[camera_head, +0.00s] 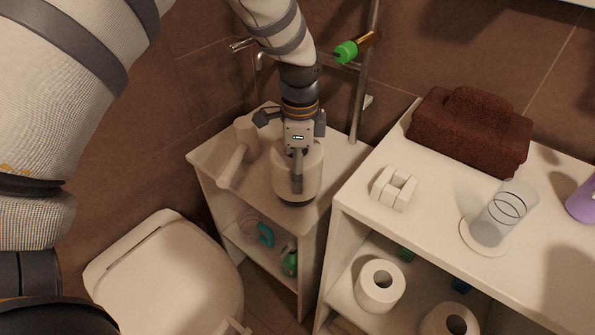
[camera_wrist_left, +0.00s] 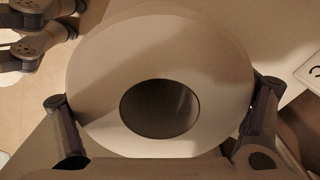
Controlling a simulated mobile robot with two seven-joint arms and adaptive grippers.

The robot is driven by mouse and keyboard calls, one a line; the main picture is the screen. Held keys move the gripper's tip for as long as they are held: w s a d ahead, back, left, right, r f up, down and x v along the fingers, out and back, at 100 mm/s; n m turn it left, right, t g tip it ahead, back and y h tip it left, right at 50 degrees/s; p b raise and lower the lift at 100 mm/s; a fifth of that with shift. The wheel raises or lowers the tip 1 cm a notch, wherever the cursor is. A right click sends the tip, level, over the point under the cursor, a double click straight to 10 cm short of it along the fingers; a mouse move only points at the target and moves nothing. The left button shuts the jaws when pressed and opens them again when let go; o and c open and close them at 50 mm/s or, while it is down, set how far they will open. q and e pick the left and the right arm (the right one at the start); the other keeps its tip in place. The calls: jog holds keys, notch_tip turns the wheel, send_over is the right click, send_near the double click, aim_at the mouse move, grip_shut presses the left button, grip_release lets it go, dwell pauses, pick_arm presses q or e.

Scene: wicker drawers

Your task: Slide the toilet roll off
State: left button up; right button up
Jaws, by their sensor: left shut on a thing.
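A white toilet roll (camera_head: 312,172) stands upright on the top of a small white cabinet (camera_head: 345,155), with a dark band at its foot. In the left wrist view the roll's round end (camera_wrist_left: 105,70) faces the camera, its hole dark inside. My left gripper (camera_head: 297,165) comes down from above with its fingers around the roll. In the wrist view its fingers (camera_wrist_left: 162,122) are on opposite sides of the roll, shut on it. Whether anything stands inside the hole is too dark to tell.
White cylindrical items (camera_head: 233,167) sit left of the roll. A metal pole (camera_head: 367,75) stands behind. The white shelf (camera_head: 350,197) on the right bears brown towels (camera_head: 470,135) and a glass (camera_head: 503,212). A loose roll (camera_head: 380,286) sits on its lower shelf. A toilet (camera_head: 165,270) stands at front left.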

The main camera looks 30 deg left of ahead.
pick_arm(q)
jog(key=shift+r+p, duration=0.65)
jog(key=shift+r, duration=2.1)
pick_arm(e)
jog(key=shift+w+r+t, duration=0.4)
jog(key=shift+w+r, duration=0.55)
jog(key=shift+w, duration=0.05)
pick_arm(q)
jog(key=shift+f, duration=0.1)
